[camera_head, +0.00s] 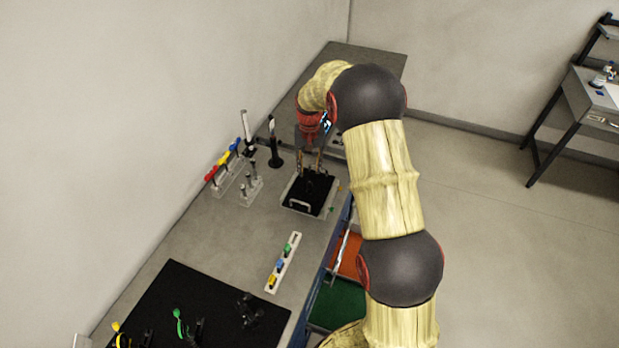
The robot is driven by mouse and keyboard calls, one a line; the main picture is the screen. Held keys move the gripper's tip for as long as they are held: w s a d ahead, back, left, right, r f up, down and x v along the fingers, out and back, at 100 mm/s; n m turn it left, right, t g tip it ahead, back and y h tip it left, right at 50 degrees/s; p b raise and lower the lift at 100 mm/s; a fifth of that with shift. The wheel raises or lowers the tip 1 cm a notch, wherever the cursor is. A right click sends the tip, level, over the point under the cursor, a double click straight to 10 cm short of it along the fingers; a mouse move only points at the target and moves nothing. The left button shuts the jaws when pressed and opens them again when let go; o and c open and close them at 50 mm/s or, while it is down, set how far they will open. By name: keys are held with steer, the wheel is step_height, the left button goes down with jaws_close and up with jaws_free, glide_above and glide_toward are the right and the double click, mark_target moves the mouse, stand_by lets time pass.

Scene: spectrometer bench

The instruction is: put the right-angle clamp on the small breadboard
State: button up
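My gripper (312,168) points down over a black square plate with a pale rim and a handle (300,204), on the bench right of centre. This plate may be the small breadboard or a lined tray; I cannot tell. Dark small parts (316,182) show on it just below the fingertips. One may be the right-angle clamp, but they are too small and dark to tell apart. The two fingers look apart, with no held thing clearly visible between them. Whether they touch the dark parts is hidden.
A large black board (190,290) with dark mounts and green and yellow pieces lies at the front left. A white strip (284,262) holds coloured pieces. Posts (275,155) and a rack with coloured handles (228,172) stand left of my gripper.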

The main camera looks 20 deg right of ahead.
steer(key=s+a+r+n+t, duration=0.1)
steer(key=s+a+r, duration=0.3)
steer(key=s+r, duration=0.55)
steer(key=s+a+r+n+t, duration=0.1)
steer(key=s+a+r+t, duration=0.15)
steer(key=s+r, duration=0.7)
steer(key=s+a+r+n+t, duration=0.1)
steer(key=s+a+r, duration=0.1)
steer(key=s, duration=0.7)
steer(key=s+a+r+n+t, duration=0.1)
steer(key=s+a+r, duration=0.2)
steer(key=s, duration=0.7)
steer(key=shift+a+r+n, duration=0.3)
steer(key=shift+a+r, duration=0.05)
steer(key=shift+r, duration=0.45)
